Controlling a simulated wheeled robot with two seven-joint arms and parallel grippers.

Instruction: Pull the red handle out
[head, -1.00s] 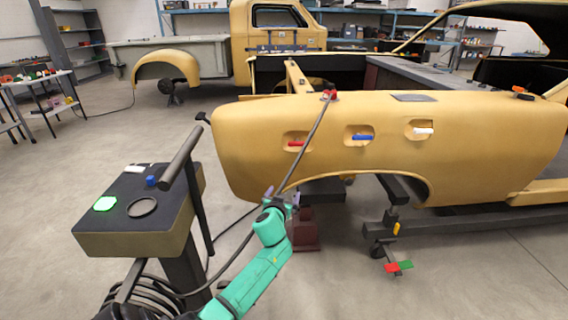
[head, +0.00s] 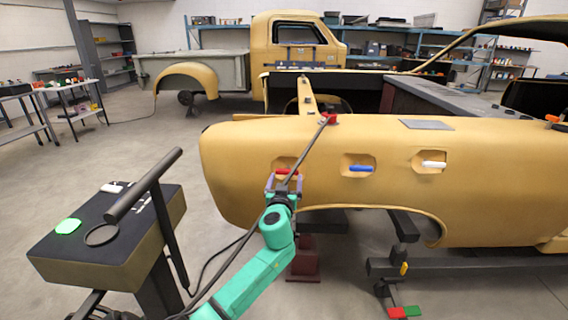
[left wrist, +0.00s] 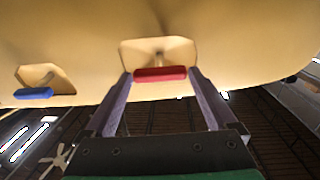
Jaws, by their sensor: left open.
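The red handle (head: 287,171) sits in the leftmost recess of a yellow car body panel (head: 310,150). It shows close up in the left wrist view (left wrist: 160,74), lying across between my fingertips. My left gripper (head: 284,182) is open, with one finger near each end of the handle; it also fills the lower part of the left wrist view (left wrist: 160,85). I cannot tell whether the fingers touch the handle. A blue handle (head: 361,168) and a white handle (head: 433,164) sit in recesses to the right. My right gripper is not in view.
A dark console (head: 105,225) with a thick bar stands at the left. A cable runs past my left arm up to a red fitting (head: 328,118) on the panel's top edge. Dark stand beams (head: 450,265) lie below the panel. Open floor lies at the left.

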